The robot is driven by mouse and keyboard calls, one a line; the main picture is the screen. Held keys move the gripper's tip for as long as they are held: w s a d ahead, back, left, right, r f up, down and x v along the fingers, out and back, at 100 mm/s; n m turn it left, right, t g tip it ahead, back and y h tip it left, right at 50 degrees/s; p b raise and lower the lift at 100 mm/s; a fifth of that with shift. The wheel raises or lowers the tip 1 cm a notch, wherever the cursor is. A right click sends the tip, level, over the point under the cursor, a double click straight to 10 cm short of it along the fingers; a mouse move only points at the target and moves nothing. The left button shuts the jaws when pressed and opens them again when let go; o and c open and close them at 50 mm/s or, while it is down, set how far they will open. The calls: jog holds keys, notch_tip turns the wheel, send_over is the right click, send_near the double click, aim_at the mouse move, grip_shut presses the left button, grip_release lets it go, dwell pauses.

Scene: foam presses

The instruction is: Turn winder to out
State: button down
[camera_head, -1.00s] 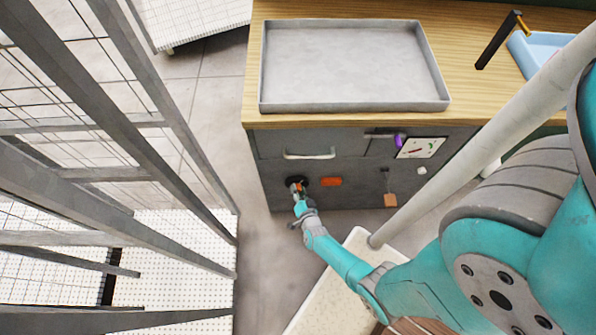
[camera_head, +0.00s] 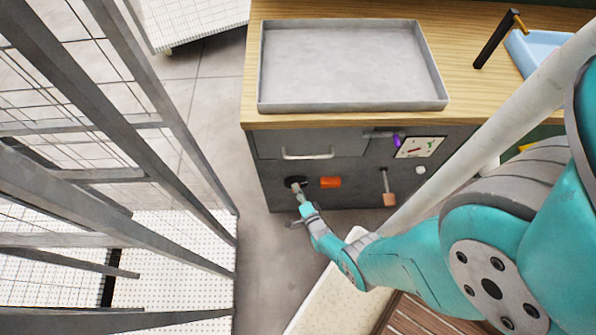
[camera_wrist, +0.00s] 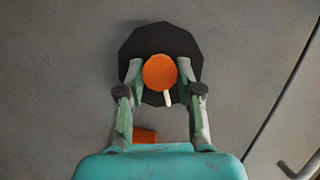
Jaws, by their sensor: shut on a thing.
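The winder is a round orange knob (camera_wrist: 159,72) with a small white pointer, set on a black many-sided plate (camera_wrist: 160,40) on the dark grey cabinet front. In the head view my gripper (camera_head: 299,194) reaches the black plate (camera_head: 293,182) from below and largely hides the knob. I see no readable marks for the winder's positions.
The orange block (camera_head: 330,182) sits right of the winder. A drawer handle (camera_head: 307,154) is above, a hanging lever (camera_head: 389,198) further right. A grey tray (camera_head: 350,65) rests on the wooden top. Grey mesh fencing (camera_head: 110,130) stands left, with open floor between.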

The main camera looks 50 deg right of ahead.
jog(key=shift+d, duration=0.1)
dwell(0.5)
jog(key=c, duration=0.8)
grip_release()
jog(key=shift+o, duration=0.2)
jog(key=v, duration=1.2)
